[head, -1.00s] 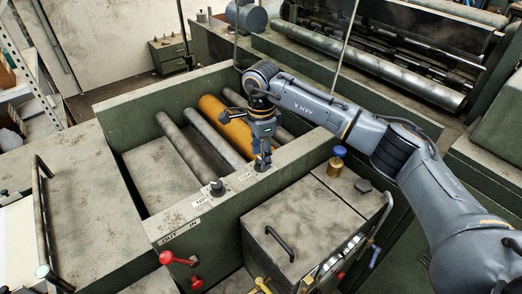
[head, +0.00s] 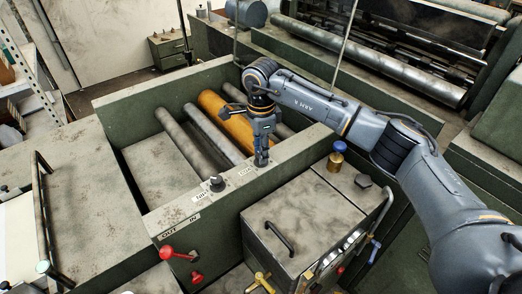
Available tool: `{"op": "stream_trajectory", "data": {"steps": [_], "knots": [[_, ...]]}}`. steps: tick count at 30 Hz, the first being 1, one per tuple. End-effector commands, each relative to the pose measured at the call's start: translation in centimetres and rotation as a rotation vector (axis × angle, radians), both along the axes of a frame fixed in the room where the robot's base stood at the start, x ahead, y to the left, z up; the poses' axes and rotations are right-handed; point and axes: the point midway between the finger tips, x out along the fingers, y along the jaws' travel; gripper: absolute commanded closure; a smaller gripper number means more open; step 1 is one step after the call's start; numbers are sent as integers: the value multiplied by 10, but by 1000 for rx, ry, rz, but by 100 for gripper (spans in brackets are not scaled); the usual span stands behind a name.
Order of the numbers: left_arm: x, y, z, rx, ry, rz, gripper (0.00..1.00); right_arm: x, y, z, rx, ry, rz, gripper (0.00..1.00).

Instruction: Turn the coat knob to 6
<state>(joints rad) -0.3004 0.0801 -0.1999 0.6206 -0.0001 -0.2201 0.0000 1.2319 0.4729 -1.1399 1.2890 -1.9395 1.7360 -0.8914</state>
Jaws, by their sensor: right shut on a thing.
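The coat knob (head: 261,162) is a small dark knob on the top edge of the green machine wall, beside a small white label (head: 244,171). My right gripper (head: 261,153) points down from above and is shut on the coat knob, hiding most of it. The knob's pointer and its numbers are too small or covered to read. A second dark knob (head: 216,183) with a label marked NIP stands to the left on the same edge. My left gripper is not in view.
Behind the wall lie grey rollers and an orange roller (head: 222,118). A red lever (head: 168,252) sits below the OUT/IN label. A grey box with a black handle (head: 280,238) and a brass cylinder with a blue top (head: 338,160) stand to the right.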

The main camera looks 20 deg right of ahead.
Motion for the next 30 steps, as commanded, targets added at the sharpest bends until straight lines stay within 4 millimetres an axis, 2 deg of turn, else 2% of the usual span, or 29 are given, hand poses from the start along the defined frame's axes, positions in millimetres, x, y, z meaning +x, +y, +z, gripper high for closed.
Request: {"op": "stream_trajectory", "data": {"steps": [8, 30], "knots": [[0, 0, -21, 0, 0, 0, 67, 1, 0, -3, 1, -3, -179, 100], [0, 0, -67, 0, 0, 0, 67, 1, 0, -2, 3, -2, -879, 100]]}}
